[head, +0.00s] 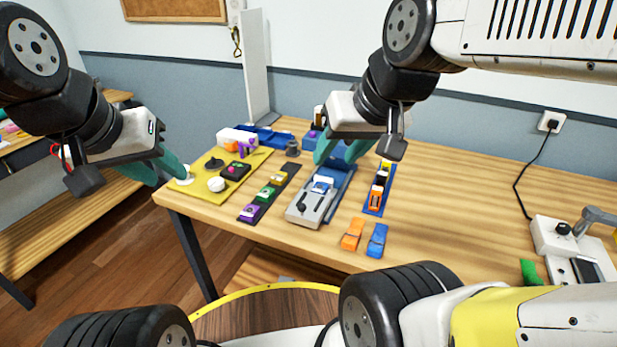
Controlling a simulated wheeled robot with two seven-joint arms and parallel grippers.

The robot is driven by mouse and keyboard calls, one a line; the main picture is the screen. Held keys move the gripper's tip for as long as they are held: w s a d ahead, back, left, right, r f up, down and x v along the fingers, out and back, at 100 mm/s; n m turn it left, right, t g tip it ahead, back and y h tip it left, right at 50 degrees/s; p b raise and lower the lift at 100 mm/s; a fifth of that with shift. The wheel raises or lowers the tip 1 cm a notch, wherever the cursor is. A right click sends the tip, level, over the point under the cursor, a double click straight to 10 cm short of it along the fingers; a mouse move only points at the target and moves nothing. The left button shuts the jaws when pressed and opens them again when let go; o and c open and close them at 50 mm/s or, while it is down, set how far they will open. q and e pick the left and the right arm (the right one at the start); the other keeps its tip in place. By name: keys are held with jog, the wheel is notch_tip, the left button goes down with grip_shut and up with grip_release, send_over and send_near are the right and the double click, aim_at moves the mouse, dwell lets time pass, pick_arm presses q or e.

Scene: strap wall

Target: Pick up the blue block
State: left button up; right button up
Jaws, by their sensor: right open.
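A blue block (377,240) lies on the wooden table near its front edge, just right of an orange block (353,234). My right gripper (338,155) hangs with its teal fingers apart over the middle of the table, behind and to the left of the blue block, not touching it. No object shows between its fingers. My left gripper (178,174) is at the table's left end, near the yellow mat, far from the blue block. Its fingers overlap in the view, so its opening is unclear.
A grey device (310,206) on a blue base stands left of the blocks. A blue strip (371,207) with colored pieces lies behind them. A dark strip (254,210) and yellow mat (205,193) are further left.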

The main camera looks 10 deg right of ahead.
dwell(0.3)
jog(key=o, duration=0.4)
jog(key=shift+c, duration=0.2)
jog(key=shift+o, duration=0.3)
jog(key=shift+w, duration=0.4)
jog(key=m+g+h, duration=0.2)
jog(key=m+g, duration=0.4)
jog(key=m, duration=0.1)
send_over(320, 186)
jog(key=shift+f, duration=7.4)
notch_tip(320, 186, down, 12)
jog(key=shift+r, duration=0.1)
